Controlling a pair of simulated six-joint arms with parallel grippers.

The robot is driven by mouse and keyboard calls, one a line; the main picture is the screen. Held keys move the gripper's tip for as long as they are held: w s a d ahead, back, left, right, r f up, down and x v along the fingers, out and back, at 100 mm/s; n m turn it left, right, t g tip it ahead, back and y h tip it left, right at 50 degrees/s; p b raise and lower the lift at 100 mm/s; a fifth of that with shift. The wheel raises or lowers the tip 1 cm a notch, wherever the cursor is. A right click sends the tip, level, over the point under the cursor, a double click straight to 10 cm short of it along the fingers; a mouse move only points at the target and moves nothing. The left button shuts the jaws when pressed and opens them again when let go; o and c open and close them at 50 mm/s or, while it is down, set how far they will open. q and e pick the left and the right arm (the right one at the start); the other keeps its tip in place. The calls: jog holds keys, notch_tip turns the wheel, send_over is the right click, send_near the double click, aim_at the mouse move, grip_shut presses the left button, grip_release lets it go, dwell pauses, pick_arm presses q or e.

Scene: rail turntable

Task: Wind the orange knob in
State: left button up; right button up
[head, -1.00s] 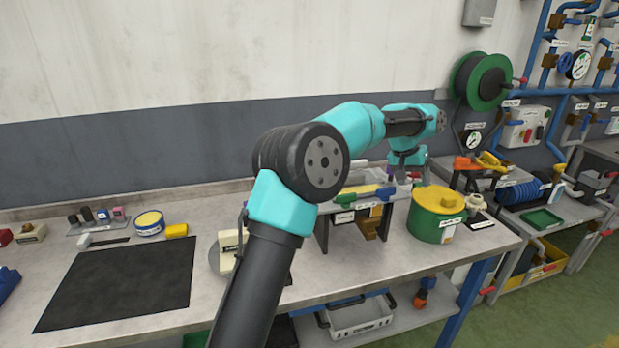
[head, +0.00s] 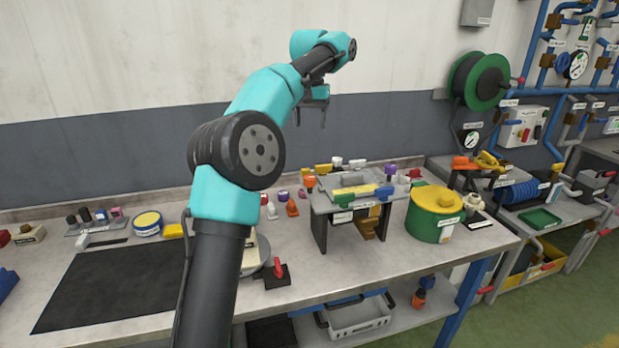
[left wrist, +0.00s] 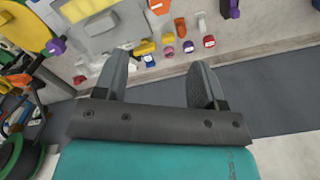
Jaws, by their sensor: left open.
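Several orange pieces could be the orange knob, and I cannot tell which is meant. An orange-topped piece (head: 310,181) stands at the back left of a small grey stand (head: 318,205). A smaller orange piece (head: 292,209) is on the bench to its left, and an orange piece (left wrist: 180,27) shows in the left wrist view. My left gripper (head: 311,116) hangs open and empty, high above the back of the bench, touching nothing. Its two spread fingers show in the left wrist view (left wrist: 160,78). My right gripper is not in view.
A green pot with a yellow lid (head: 436,213) stands right of the stand. A black mat (head: 110,288) lies at left. My left arm hides part of the round grey disc (head: 262,262).

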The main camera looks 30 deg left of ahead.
aim_at(310, 177)
pick_arm(q)
notch_tip(310, 177, down, 17)
jog(key=shift+f, duration=0.2)
dwell(0.7)
jog(key=c, duration=0.9)
